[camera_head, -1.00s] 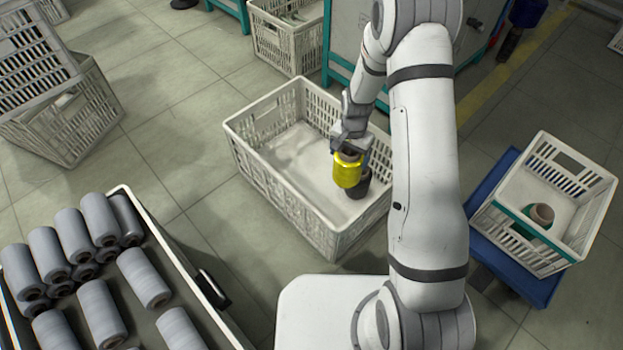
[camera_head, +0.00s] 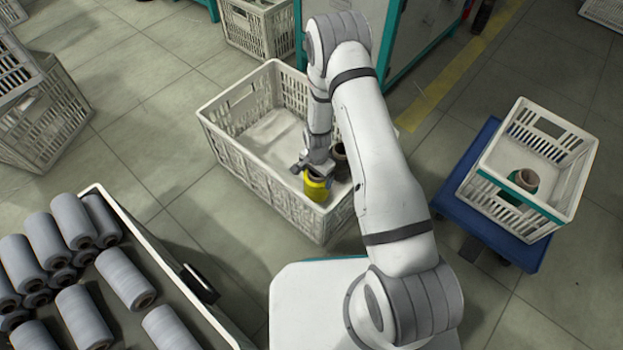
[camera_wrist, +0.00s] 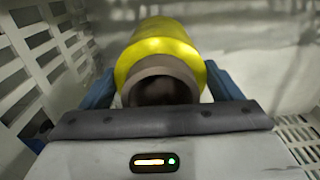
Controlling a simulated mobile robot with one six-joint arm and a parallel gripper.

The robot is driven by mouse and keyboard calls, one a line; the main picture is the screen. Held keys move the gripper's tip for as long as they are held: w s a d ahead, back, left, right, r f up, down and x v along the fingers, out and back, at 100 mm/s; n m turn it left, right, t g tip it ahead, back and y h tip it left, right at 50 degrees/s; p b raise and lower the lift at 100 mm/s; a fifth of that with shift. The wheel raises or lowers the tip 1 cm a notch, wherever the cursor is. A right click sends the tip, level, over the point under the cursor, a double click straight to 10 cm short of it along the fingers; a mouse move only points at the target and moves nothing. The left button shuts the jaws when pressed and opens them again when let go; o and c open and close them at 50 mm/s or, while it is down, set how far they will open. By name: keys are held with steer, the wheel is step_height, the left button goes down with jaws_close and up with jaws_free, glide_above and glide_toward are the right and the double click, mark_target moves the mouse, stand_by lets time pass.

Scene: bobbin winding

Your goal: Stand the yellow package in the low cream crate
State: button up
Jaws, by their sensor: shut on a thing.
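The yellow package (camera_head: 317,186) is a yellow spool with a brown tube end. It is inside the low cream crate (camera_head: 222,135), near the crate's front wall, and looks upright. My gripper (camera_head: 312,167) is shut on it from above and behind. In the wrist view the yellow package (camera_wrist: 160,50) sits between the two blue-grey fingers, its hollow tube end facing the camera. I cannot tell whether its base touches the crate floor. A dark spool (camera_head: 340,160) with a brown tube end stands in the crate just right of the package, partly hidden by my arm.
The crate's left and back floor is bare. A cream and green crate (camera_head: 550,215) with one spool rests on a blue dolly (camera_head: 450,200) at right. A bin of grey spools (camera_head: 120,270) stands at lower left. Other crates (camera_head: 45,120) stand at far left and back.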

steer(key=shift+f, duration=0.7)
steer(key=shift+f, duration=0.15)
steer(key=o, duration=1.4)
steer(key=shift+c, duration=0.2)
